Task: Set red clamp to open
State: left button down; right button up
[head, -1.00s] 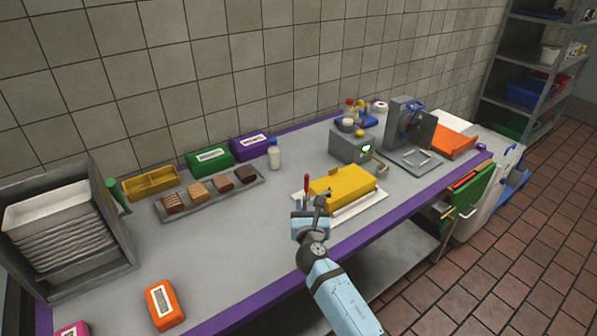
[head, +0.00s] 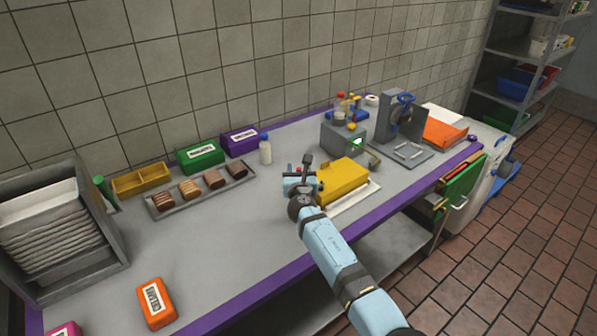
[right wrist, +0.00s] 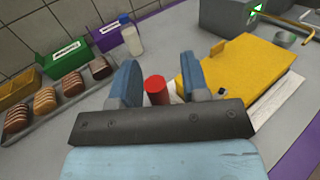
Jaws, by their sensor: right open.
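The red clamp's handle shows as a short red upright cylinder (right wrist: 156,88) in the right wrist view. It stands between the two blue fingers of my right gripper (right wrist: 160,76), which are apart on either side of it. In the head view the right gripper (head: 299,182) is low at the left end of the yellow block (head: 343,181) and hides nearly all of the clamp. The clamp's base is hidden. The yellow block lies on a white board (head: 362,199). My left gripper is not in view.
A tray of brown bars (head: 202,196), a white bottle (head: 265,151) and green (head: 203,158) and purple (head: 240,143) boxes stand behind, to the left. A grey box with a green display (head: 341,140) stands beyond the yellow block. The counter's middle left is clear.

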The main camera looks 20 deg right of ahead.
grip_shut()
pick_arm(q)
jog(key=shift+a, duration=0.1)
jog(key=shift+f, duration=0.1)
